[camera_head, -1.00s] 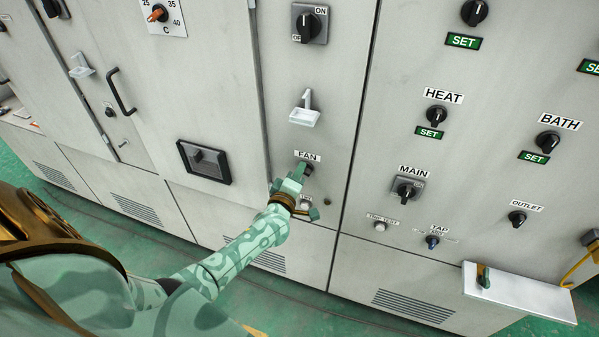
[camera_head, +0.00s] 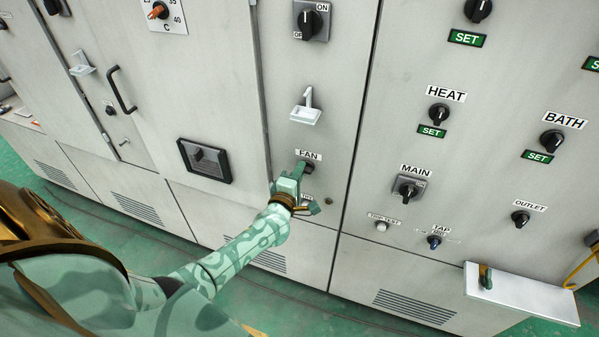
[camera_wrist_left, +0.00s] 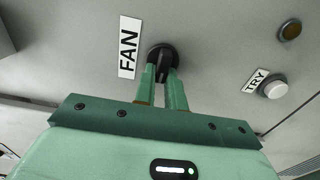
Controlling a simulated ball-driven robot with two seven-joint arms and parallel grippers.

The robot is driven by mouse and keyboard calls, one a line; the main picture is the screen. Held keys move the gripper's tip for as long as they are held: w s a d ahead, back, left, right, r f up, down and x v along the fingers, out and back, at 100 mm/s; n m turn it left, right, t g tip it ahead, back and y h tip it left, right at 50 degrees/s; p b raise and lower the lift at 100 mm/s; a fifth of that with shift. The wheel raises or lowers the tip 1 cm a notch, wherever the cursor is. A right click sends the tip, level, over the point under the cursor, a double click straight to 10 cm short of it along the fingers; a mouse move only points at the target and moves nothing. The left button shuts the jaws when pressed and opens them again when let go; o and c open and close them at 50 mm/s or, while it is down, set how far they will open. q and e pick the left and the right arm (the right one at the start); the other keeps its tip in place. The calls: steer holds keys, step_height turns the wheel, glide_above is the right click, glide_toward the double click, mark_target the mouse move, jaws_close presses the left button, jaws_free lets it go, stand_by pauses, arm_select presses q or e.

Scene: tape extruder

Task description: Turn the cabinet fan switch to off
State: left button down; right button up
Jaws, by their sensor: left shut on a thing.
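The fan switch is a black rotary knob on the grey cabinet front, under a white FAN label (camera_head: 309,155). In the head view my left gripper (camera_head: 303,170) is at the knob and hides most of it. In the left wrist view the fan switch (camera_wrist_left: 163,58) sits between the two green fingers of my left gripper (camera_wrist_left: 164,76), which are shut on it. The FAN label (camera_wrist_left: 129,47) stands beside it there. Its exact turn angle is hard to read. My right gripper is not in view.
A white button with a TRY label (camera_wrist_left: 275,89) is beside the fan switch. Above are a white hook-like holder (camera_head: 306,113) and an ON/OFF switch (camera_head: 310,24). To the right are the MAIN switch (camera_head: 408,188) and a protruding white shelf (camera_head: 520,294).

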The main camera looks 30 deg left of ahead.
arm_select(q)
steer(key=c, duration=1.5)
jaws_free()
steer(key=shift+o, duration=0.2)
steer(key=p+v, duration=0.2)
steer(key=v, duration=1.4)
steer(key=shift+s+d, duration=0.1)
steer(key=shift+d, duration=0.05)
